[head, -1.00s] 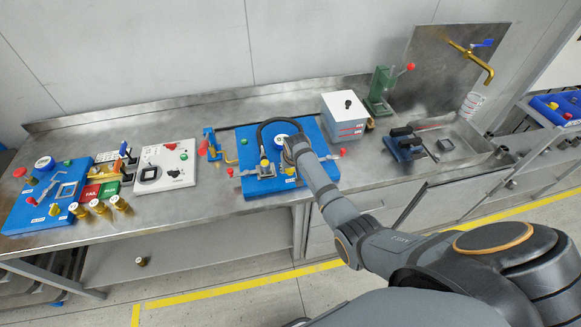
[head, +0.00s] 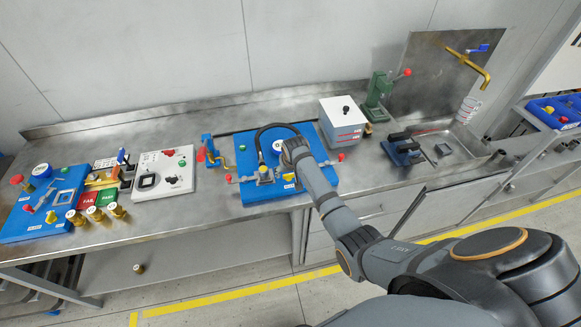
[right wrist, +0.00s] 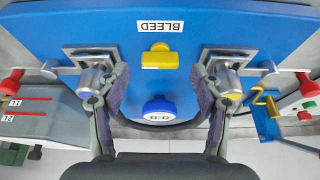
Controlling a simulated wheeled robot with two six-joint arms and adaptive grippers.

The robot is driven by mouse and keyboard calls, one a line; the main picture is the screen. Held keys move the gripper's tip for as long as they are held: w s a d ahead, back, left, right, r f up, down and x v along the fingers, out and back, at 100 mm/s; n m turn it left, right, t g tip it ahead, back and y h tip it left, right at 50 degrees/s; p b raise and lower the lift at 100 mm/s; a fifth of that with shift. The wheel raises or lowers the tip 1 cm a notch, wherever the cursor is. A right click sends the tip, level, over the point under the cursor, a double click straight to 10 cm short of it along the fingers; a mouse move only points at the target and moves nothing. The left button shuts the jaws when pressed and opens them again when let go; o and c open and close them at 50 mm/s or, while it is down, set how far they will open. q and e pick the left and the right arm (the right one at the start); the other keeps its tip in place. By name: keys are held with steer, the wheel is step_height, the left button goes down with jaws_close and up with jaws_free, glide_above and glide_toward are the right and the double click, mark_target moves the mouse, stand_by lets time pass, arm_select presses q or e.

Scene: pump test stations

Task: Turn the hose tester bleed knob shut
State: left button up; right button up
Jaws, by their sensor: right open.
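The hose tester is a blue board (head: 325,183) on the bench, with a black hose (head: 262,134) arched over its back and a gauge. Its yellow bleed knob (right wrist: 160,57) is a bar lying crosswise in the right wrist view, beside an upside-down BLEED label (right wrist: 160,27). The yellow knob also shows in the head view (head: 264,168). My right gripper (right wrist: 161,78) is open above the board, with its fingers apart on either side of the knob and not touching it. In the head view the right gripper (head: 289,152) partly hides the gauge. My left gripper is not in view.
Silver clamps (right wrist: 92,68) with red-tipped handles flank the knob, close to my fingers. A white-topped box (head: 342,110) stands right of the board. A white panel (head: 180,188) and blue pump (head: 209,145) stand left. Bare bench lies in front of the box.

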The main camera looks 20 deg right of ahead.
steer(key=v, duration=0.9)
steer(key=shift+s+r, duration=0.2)
steer(key=shift+r, duration=0.2)
steer(key=s+a+f+n, duration=0.2)
steer(key=s+n, duration=0.1)
steer(key=s, duration=2.4)
steer(key=s+d+f+g+b, duration=0.1)
steer(key=d+f+b, duration=0.1)
steer(key=f, duration=1.2)
steer(key=s+d+f+g+b, duration=0.1)
steer(key=f+b, duration=0.1)
steer(key=f, duration=1.3)
steer(key=s+d+f+g+b, duration=0.1)
steer(key=s+f+b, duration=0.2)
steer(key=s+f, duration=1.5)
step_height(320, 180, down, 3)
steer(key=shift+s+r, duration=0.1)
steer(key=shift+s, duration=0.25)
